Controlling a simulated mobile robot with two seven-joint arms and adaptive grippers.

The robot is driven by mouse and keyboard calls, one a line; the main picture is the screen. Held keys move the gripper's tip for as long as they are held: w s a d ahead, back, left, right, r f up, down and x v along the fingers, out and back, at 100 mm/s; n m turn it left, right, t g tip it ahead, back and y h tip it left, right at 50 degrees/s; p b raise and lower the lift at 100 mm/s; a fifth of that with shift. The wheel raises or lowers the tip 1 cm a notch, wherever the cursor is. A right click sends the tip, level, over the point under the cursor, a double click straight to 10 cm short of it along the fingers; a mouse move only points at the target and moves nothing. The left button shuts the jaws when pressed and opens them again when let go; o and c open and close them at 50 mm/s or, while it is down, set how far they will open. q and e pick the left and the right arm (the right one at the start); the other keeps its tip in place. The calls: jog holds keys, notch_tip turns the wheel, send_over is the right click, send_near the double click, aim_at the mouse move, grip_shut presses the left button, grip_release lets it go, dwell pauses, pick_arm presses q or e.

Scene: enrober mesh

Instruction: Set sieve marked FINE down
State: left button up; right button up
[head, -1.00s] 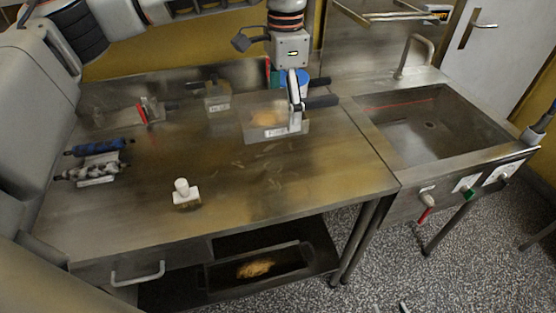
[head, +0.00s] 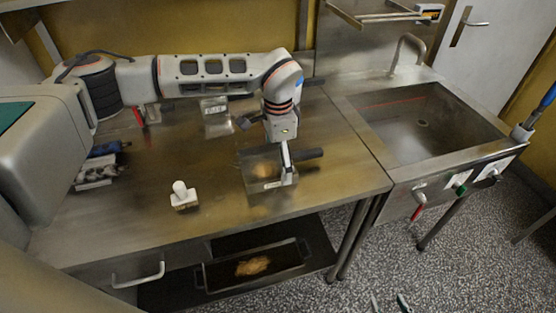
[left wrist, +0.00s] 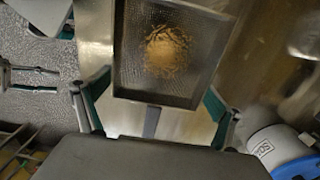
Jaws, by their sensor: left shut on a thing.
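A rectangular mesh sieve (head: 257,167) with a metal rim is at the right part of the steel table in the head view. It bears a small white label, too small to read. In the left wrist view the sieve (left wrist: 130,45) holds a heap of tan crumbs, seen in or through its mesh. My left gripper (head: 287,160) is shut on the sieve at its handle side; the grip itself is partly hidden. I cannot tell whether the sieve touches the table. My right gripper's fingertips (head: 389,302) show apart at the bottom edge of the head view, with nothing between them.
A white-handled brush (head: 182,193) stands on the table at front centre. Rollers (head: 97,170) lie at the left, partly hidden by my arm. A sink (head: 420,125) adjoins on the right. A tray with crumbs (head: 253,266) is on the lower shelf. A white-blue tub (left wrist: 275,145) is near the gripper.

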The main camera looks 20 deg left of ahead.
pick_arm(q)
jog(key=shift+f, duration=0.45)
jog(key=shift+f, duration=0.15)
jog(key=o, duration=0.9)
jog(key=shift+c, duration=0.2)
